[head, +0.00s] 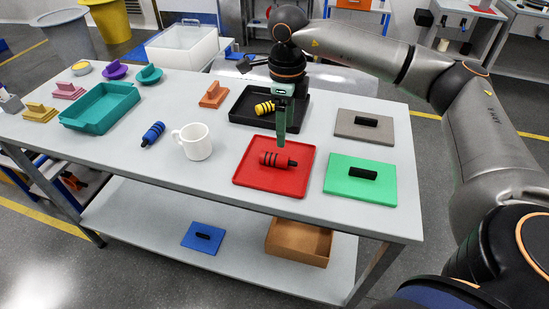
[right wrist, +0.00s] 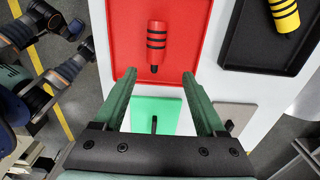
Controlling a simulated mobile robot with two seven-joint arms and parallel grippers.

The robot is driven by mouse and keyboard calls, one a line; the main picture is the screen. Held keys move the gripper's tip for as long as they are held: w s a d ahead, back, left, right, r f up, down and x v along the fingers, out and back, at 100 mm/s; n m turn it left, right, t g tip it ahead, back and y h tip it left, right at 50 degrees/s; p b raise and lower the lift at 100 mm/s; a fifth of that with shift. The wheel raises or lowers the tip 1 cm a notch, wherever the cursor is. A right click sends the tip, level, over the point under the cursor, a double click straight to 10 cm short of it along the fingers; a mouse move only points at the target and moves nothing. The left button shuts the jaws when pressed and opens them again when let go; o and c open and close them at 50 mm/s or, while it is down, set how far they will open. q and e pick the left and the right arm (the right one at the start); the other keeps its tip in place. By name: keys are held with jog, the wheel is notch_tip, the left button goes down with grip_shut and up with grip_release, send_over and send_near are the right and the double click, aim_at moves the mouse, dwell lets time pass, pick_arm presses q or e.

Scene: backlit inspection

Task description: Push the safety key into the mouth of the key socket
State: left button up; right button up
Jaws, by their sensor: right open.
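A red cylinder with black bands and a narrow black tip (head: 275,160) lies on its side in a red tray (head: 247,181); it is probably the safety key. In the right wrist view the red cylinder (right wrist: 157,38) lies beyond my fingertips, its black tip roughly in line with the gap. My right gripper (head: 281,142) is open and empty, pointing down over the red tray's far part; its fingers also show in the right wrist view (right wrist: 159,75). I cannot make out a key socket for certain in either view. My left gripper is not in view.
A black tray (head: 237,112) holds a yellow banded cylinder (head: 264,108). A green plate (head: 340,186) and a grey plate (head: 350,127) have black handles. A blue cylinder (head: 153,134), white mug (head: 195,143) and teal tray (head: 98,127) stand left. The table's front left is clear.

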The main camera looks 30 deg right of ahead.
aim_at(280, 156)
notch_tip(280, 156, down, 3)
jog(key=shift+f, duration=0.1)
jog(key=f, duration=0.2)
jog(key=a+f, duration=0.1)
jog(key=f, duration=0.1)
jog(key=shift+f, duration=0.6)
grip_shut()
